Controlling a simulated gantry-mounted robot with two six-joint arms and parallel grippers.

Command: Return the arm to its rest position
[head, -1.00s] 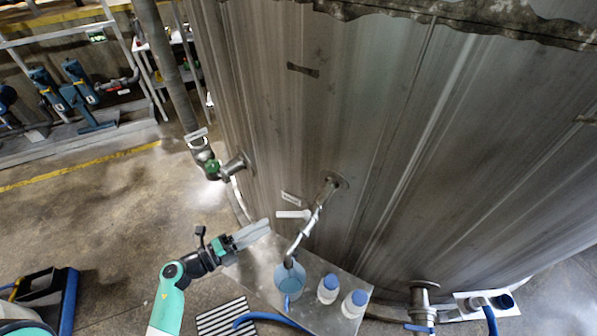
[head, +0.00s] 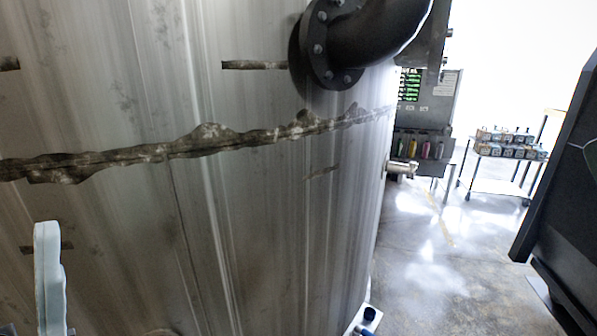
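My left gripper (head: 48,278) shows only in part, at the bottom left of the head view. A pale, upright finger rises into the picture in front of the large grey metal tank (head: 270,215). The rest of the gripper and its arm are cut off by the lower edge, so I cannot tell whether it is open or shut. No held object shows. My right gripper is not in view.
A black flanged pipe (head: 375,35) juts from the tank at the top. A grey panel (head: 440,92) with coloured bottles stands behind. A cart (head: 497,178) carries several small containers. A dark panel (head: 560,190) fills the right edge. The floor (head: 430,270) between is clear.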

